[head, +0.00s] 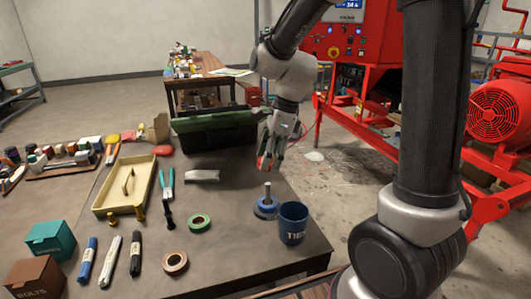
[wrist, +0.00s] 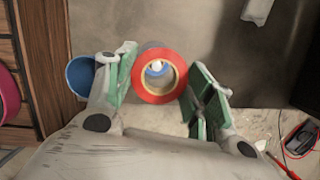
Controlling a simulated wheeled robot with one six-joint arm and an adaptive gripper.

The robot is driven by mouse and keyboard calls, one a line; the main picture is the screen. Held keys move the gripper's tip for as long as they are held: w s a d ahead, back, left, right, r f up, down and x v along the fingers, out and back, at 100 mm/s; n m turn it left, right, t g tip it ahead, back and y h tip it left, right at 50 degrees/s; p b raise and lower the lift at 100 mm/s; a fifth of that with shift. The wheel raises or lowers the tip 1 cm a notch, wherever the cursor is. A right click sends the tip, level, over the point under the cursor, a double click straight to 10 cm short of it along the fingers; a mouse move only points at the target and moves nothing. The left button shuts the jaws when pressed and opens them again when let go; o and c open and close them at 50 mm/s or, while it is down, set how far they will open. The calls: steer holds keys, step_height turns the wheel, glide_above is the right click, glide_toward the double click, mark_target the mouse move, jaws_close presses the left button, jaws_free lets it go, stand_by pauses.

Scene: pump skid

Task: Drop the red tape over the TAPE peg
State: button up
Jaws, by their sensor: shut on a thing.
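My gripper (head: 270,158) is shut on the red tape (wrist: 136,76), a roll held between the green finger pads (wrist: 160,82) in the wrist view. In the head view only a little of the red tape (head: 262,163) shows between the fingers. The TAPE peg (head: 267,191) is a grey upright post with a blue ring at its base, near the right side of the table. The gripper is above and behind it in the head view. In the wrist view the peg's pale tip (wrist: 156,67) shows through the roll's hole. I see no tape label on the peg.
Green tape (head: 199,223) and brown tape (head: 175,263) lie to the left. A green-lidded toolbox (head: 213,130) is behind, and a cream tray (head: 122,187) is at the left.

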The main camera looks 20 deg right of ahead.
mark_target(269, 183)
steer(key=shift+f, duration=2.4)
steer(key=shift+f, duration=0.35)
steer(key=o, duration=1)
steer(key=v, duration=1.2)
steer(key=shift+a, duration=0.1)
